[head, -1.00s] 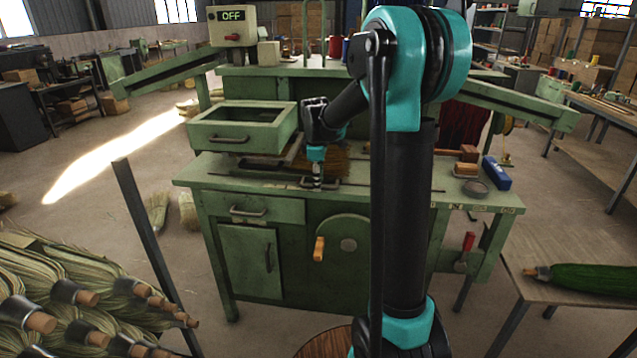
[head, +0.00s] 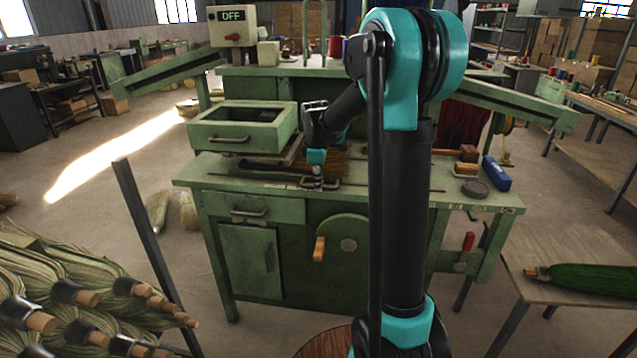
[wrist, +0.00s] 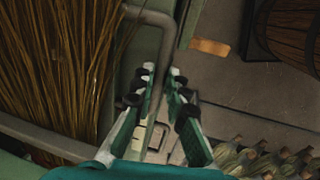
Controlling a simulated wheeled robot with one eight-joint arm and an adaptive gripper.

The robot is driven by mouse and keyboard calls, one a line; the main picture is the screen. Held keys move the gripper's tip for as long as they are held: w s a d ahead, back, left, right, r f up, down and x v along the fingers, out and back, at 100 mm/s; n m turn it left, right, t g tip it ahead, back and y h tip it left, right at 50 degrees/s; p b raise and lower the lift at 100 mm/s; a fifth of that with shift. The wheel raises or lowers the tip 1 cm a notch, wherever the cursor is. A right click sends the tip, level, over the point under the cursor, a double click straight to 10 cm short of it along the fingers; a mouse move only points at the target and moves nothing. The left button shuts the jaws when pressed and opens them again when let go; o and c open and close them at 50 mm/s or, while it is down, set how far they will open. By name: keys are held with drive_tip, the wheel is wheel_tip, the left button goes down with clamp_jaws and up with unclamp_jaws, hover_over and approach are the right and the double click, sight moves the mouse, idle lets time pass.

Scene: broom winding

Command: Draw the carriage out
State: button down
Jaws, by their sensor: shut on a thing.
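The carriage is a low slide on the green bench top, with a bundle of brown bristles (head: 338,163) on it. In the wrist view the bristles (wrist: 60,60) fill the left side. A grey bar handle (wrist: 158,19) runs down from the top middle, between my fingers. My gripper (wrist: 162,72) is shut on this handle; its pads are close on both sides of the bar. In the head view my gripper (head: 319,182) is low at the front part of the bench top, in front of the bristles. My arm hides part of the carriage's right side.
The green bench (head: 285,210) has an open-topped box (head: 243,138) left of my gripper and a crank wheel (head: 345,245) below. A control box (head: 232,27) reads OFF. Brooms (head: 60,300) lie at lower left. A blue box (head: 496,174) stands at the right end.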

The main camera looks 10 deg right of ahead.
drive_tip(key=shift+d, duration=0.1)
drive_tip(key=s+d, duration=0.3)
drive_tip(key=d, duration=0.8)
drive_tip(key=s+d, duration=0.4)
drive_tip(key=d, duration=0.7)
drive_tip(key=s+d, duration=0.4)
drive_tip(key=d, duration=0.7)
drive_tip(key=shift+d, duration=0.25)
drive_tip(key=c, duration=1.5)
unclamp_jaws()
drive_tip(key=shift+d, duration=0.15)
drive_tip(key=shift+c, duration=0.2)
drive_tip(key=shift+r, duration=0.1)
wheel_tip(320, 180, up, 12)
drive_tip(key=s, duration=0.2)
drive_tip(key=shift+a+f, duration=0.2)
drive_tip(key=shift+a, duration=0.25)
